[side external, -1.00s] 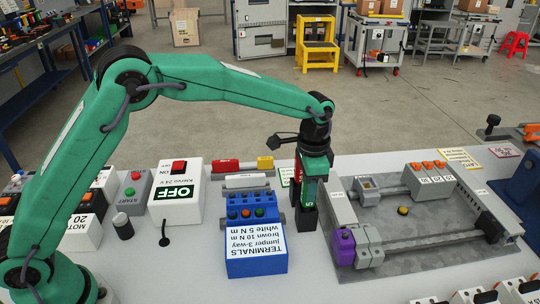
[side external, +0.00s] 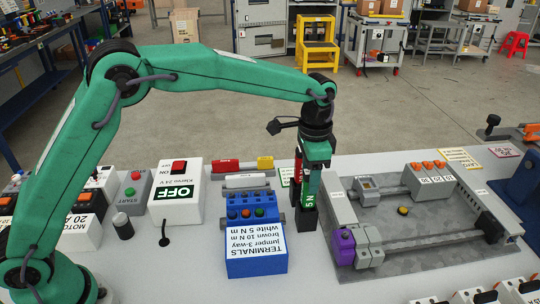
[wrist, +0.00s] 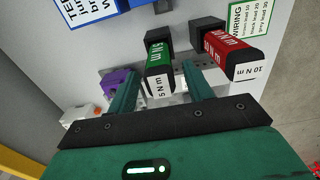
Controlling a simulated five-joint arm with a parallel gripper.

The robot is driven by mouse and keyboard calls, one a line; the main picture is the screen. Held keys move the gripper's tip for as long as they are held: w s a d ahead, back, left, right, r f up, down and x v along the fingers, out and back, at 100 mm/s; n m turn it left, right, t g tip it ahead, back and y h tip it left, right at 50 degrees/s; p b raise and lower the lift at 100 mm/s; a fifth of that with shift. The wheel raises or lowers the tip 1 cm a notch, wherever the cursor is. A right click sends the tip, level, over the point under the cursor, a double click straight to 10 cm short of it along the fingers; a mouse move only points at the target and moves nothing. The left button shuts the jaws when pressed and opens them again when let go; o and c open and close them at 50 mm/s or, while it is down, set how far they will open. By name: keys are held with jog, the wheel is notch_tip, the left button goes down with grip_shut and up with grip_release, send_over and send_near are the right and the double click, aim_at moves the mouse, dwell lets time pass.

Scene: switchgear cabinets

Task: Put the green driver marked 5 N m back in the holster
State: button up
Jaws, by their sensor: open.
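The green driver marked 5 N m (wrist: 159,66) stands upright with its lower end at a black holster block (wrist: 158,36). In the side view the green driver (side external: 312,184) shows below my gripper (side external: 315,160), over the black block (side external: 306,216). In the wrist view my gripper (wrist: 161,75) is open, with one finger on each side of the driver's top and gaps between. A red driver marked 10 N m (wrist: 230,48) stands beside it in another black block (wrist: 206,29). How deep the green driver sits is hidden.
A blue terminals box (side external: 256,262) is left of the holster. A grey fixture with a purple part (side external: 343,246) lies close on the right. A white box marked OFF (side external: 174,195) stands further left. Bare table shows in front of the holster.

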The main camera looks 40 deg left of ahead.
notch_tip(320, 180, up, 8)
jog(key=shift+r, duration=0.15)
dwell(0.3)
dwell(0.4)
jog(key=shift+s+a+r, duration=0.15)
jog(key=shift+a+r, duration=0.15)
jog(key=shift+r, duration=0.05)
jog(key=s+a+r+n+t, duration=0.35)
jog(key=s+a+r, duration=0.35)
jog(key=s+a, duration=0.55)
jog(key=s+a+f+n+t, duration=0.1)
jog(key=s+a, duration=0.3)
jog(key=s, duration=0.4)
jog(key=s+a+f+n+t, duration=0.1)
jog(key=s+a+f+n, duration=0.3)
jog(key=s, duration=0.4)
jog(key=shift+a+f, duration=0.2)
jog(key=shift+f, duration=0.15)
